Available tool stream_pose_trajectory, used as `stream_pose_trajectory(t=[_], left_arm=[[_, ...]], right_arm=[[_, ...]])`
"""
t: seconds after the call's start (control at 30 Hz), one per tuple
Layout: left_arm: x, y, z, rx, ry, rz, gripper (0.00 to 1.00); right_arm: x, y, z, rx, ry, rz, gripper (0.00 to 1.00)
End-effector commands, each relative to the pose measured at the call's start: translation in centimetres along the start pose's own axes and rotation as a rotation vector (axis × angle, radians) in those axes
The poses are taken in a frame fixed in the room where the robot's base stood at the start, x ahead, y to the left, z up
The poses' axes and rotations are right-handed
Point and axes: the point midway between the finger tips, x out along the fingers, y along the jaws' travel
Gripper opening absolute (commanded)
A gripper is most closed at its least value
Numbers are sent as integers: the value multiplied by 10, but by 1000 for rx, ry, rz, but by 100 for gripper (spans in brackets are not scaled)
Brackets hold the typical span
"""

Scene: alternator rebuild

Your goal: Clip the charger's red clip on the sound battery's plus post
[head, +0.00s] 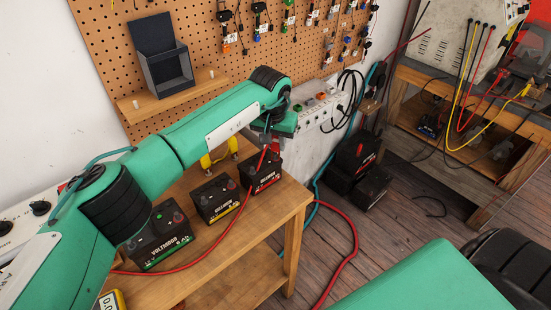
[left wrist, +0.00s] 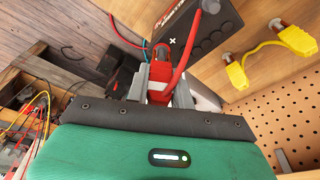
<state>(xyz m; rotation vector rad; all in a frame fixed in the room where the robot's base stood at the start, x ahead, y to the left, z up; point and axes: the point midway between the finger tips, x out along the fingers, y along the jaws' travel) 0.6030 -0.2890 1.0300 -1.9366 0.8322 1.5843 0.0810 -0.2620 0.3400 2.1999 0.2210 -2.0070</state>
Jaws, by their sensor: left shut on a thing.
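My left gripper (left wrist: 160,88) is shut on the red clip (left wrist: 159,72), which shows between its two grey fingers in the left wrist view. A red cable (left wrist: 187,52) loops up from the clip. A dark battery (left wrist: 204,32) lies just ahead of the fingertips; I cannot tell whether the clip touches a post. In the head view the gripper (head: 268,140) hangs over the red-striped battery (head: 262,172). A yellow-striped battery (head: 216,198) and a green-striped battery (head: 160,240) stand on the same bench. Which battery is sound is unclear. My right gripper is out of view.
The wooden bench (head: 285,207) carries the batteries; the red cable crosses its top and continues on the floor. A yellow jumper lead (left wrist: 258,55) sits beside the battery. A white charger-like cabinet (head: 315,132) and dark batteries (head: 358,165) stand beyond. A pegboard (head: 200,40) backs the bench.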

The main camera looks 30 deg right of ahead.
Motion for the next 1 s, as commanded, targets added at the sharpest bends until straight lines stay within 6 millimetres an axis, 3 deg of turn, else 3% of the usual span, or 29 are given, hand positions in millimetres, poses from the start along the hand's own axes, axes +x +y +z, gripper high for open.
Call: stream_pose_trajectory(t=[0.27, 0.3, 0.4, 0.7, 1.0], left_arm=[[1, 0, 0, 0, 0, 0, 12], [1, 0, 0, 0, 0, 0, 31], [1, 0, 0, 0, 0, 0, 49], [-2, 0, -1, 0, 1, 0, 49], [-45, -1, -10, 1, 2, -3, 49]], right_arm=[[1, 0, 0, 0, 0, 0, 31], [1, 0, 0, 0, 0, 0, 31], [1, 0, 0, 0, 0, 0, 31], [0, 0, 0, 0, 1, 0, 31], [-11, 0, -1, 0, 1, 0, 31]])
